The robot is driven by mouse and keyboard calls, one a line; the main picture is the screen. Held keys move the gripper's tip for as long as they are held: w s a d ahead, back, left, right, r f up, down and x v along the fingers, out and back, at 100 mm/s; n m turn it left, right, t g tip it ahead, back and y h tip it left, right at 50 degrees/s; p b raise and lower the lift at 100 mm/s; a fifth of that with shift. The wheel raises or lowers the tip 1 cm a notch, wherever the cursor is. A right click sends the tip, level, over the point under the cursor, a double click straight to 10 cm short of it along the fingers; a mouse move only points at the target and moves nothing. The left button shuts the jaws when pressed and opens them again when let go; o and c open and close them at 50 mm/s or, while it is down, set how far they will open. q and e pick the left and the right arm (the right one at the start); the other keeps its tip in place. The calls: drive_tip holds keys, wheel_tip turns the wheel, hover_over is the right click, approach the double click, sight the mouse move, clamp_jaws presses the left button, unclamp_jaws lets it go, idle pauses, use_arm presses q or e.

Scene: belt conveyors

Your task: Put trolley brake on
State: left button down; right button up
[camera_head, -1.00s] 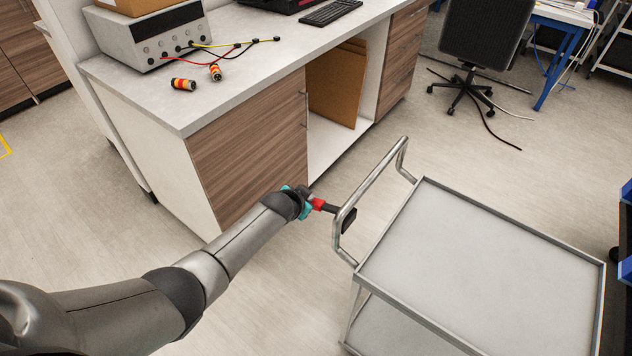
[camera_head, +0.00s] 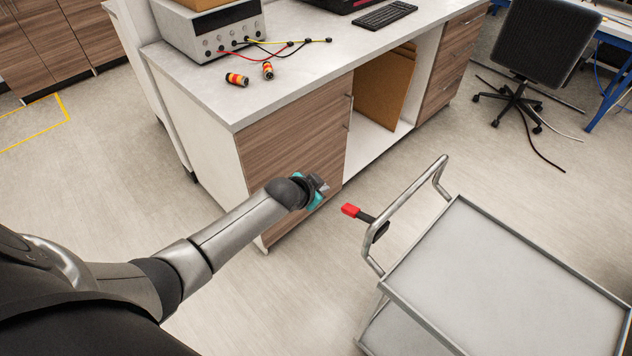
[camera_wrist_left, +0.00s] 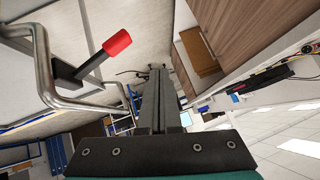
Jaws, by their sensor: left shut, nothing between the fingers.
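The grey metal trolley (camera_head: 500,275) stands at the lower right, with a tubular push handle (camera_head: 405,210) on its left side. The brake lever, black with a red tip (camera_head: 350,210), sticks out from the handle towards my arm. In the left wrist view the red tip (camera_wrist_left: 117,43) and its black lever show at the upper left, beside the handle tubes. My left gripper (camera_head: 322,188) is shut and empty, left of the red tip with a gap between them. Its closed fingers (camera_wrist_left: 158,100) fill the middle of the wrist view. My right gripper is not in view.
A workbench (camera_head: 290,95) with wood-look doors stands behind my left gripper, close to it. A power supply (camera_head: 212,30) and two small striped cylinders (camera_head: 237,79) are on it. An office chair (camera_head: 535,50) stands at the back right. Floor is clear left of the bench.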

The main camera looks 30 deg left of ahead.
use_arm(q)
drive_tip(key=shift+s+a+r, duration=0.5)
drive_tip(key=shift+s+r, duration=0.1)
drive_tip(key=shift+r, duration=0.1)
drive_tip(key=s+f+n+g+b, duration=0.1)
drive_tip(key=s+f+b, duration=0.2)
drive_tip(key=s+f, duration=0.5)
drive_tip(key=s+f+g+b, duration=0.2)
drive_tip(key=s+f+b, duration=0.2)
drive_tip(key=f, duration=0.8)
drive_tip(key=s+f+n+g+b, duration=0.1)
drive_tip(key=s+f+b, duration=0.2)
drive_tip(key=s+f, duration=0.5)
drive_tip(key=s+d+f+g+b, duration=0.2)
drive_tip(key=s+f+b, duration=0.2)
drive_tip(key=s+f, duration=0.6)
drive_tip(key=s+d+f+n+g+b, duration=0.1)
drive_tip(key=s+f+b, duration=0.4)
drive_tip(key=s+f, duration=0.5)
drive_tip(key=s+d+g, duration=0.1)
drive_tip(key=s+d, duration=0.1)
drive_tip(key=s, duration=0.4)
drive_tip(key=shift+f+g+y, duration=0.2)
drive_tip(key=shift+g+y, duration=0.1)
drive_tip(key=shift+s, duration=0.15)
